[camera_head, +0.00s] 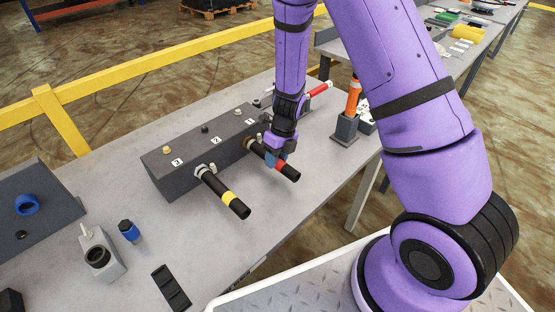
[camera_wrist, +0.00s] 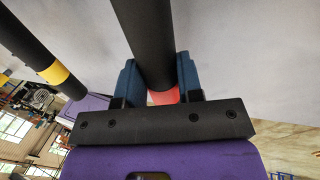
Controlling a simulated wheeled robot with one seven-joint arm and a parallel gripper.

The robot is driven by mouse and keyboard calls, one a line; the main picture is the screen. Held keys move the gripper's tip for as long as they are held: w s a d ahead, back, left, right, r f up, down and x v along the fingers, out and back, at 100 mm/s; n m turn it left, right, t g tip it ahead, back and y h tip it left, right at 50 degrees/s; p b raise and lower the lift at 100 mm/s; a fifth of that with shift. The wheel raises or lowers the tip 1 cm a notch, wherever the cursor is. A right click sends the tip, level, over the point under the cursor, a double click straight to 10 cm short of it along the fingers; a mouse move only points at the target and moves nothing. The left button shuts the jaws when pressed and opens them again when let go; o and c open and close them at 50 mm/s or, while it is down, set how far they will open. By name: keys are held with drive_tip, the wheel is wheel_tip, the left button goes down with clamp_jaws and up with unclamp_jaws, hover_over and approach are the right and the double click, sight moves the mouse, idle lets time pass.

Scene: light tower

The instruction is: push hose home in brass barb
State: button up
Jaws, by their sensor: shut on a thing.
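The black hose with a red band (camera_head: 288,171) points from the front of the grey manifold block toward the table's front edge. Its far end meets a small brass barb (camera_head: 249,143) on the block's right part; how deep it sits cannot be told. My gripper (camera_head: 275,159) is shut on this hose, its blue fingers on either side. In the wrist view the black hose (camera_wrist: 151,45) runs between the fingers (camera_wrist: 158,85), with the red band close to the palm. The barb is not visible in the wrist view.
A yellow-banded black hose (camera_head: 226,192) sticks out of the manifold block (camera_head: 163,180) to the left, and shows at the wrist view's left (camera_wrist: 40,55). An orange-handled tool stands in a grey holder (camera_head: 345,128) to the right.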

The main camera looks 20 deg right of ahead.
drive_tip(key=shift+w+a, duration=0.15)
drive_tip(key=shift+w, duration=0.15)
drive_tip(key=o, duration=1.1)
drive_tip(key=shift+r, duration=0.1)
drive_tip(key=s+d+r+n+t, duration=0.2)
drive_tip(key=r+n, duration=0.6)
drive_tip(key=r, duration=1.3)
drive_tip(key=s+d+r+n+t+h, duration=0.1)
drive_tip(key=s+d+r+n+t, duration=0.1)
drive_tip(key=s+r+n, duration=0.7)
drive_tip(key=s+d+r+n+t+h, duration=0.2)
drive_tip(key=s+d+r+n, duration=0.2)
drive_tip(key=s+r+n, duration=0.5)
drive_tip(key=s+n, duration=0.4)
drive_tip(key=n, duration=0.1)
drive_tip(key=shift+s+r+n, duration=0.3)
drive_tip(key=shift+s+r, duration=0.05)
drive_tip(key=shift+r, duration=0.05)
